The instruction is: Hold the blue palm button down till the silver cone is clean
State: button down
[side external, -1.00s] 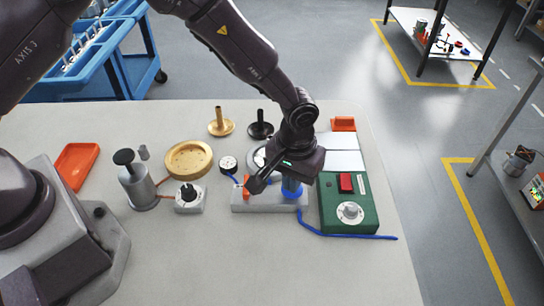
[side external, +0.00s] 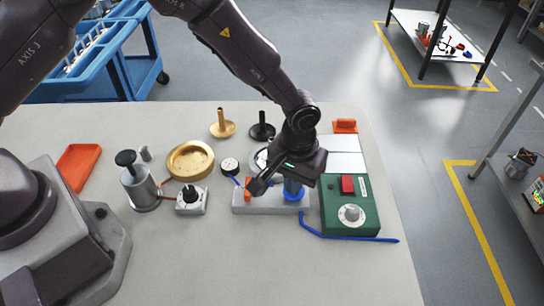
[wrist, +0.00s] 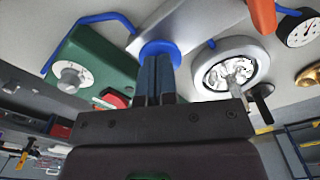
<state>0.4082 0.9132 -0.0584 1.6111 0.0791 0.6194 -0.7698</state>
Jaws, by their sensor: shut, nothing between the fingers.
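The blue palm button (side external: 293,196) sits at the right end of a pale grey base block (side external: 262,207). My gripper (wrist: 158,62) is shut and empty, pointing down, with its fingertips against the top of the blue button (wrist: 158,47). Blue shows around the fingertips. How far the button is pressed I cannot tell. A shiny silver piece, seemingly the silver cone (wrist: 233,72), sits inside a round pale ring (wrist: 258,55) beside the fingers. In the side view my wrist hides most of this ring (side external: 261,158). Whether the silver piece is clean is unclear.
A green box (side external: 350,215) with a red switch and a white dial stands right of the button. An orange lever (side external: 248,188) and a round gauge (side external: 230,166) are to the left. A brass dish (side external: 190,160) lies farther left. The front of the table is clear.

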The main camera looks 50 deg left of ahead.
jog(key=shift+r, duration=3.05)
jog(key=shift+s+a+f+m, duration=0.1)
jog(key=shift+s+m, duration=0.15)
jog(key=shift+m, duration=0.25)
jog(key=s+a+r+m+t, duration=0.1)
jog(key=s+a+r+t, duration=0.1)
jog(key=s+a+r, duration=0.7)
jog(key=s+a+r+m+t, duration=0.1)
jog(key=s+a+r+t, duration=0.2)
jog(key=s+a+r, duration=0.7)
notch_tip(320, 180, up, 5)
jog(key=shift+s+a+t, duration=0.2)
jog(key=shift+s+t, duration=0.1)
jog(key=shift+s, duration=0.4)
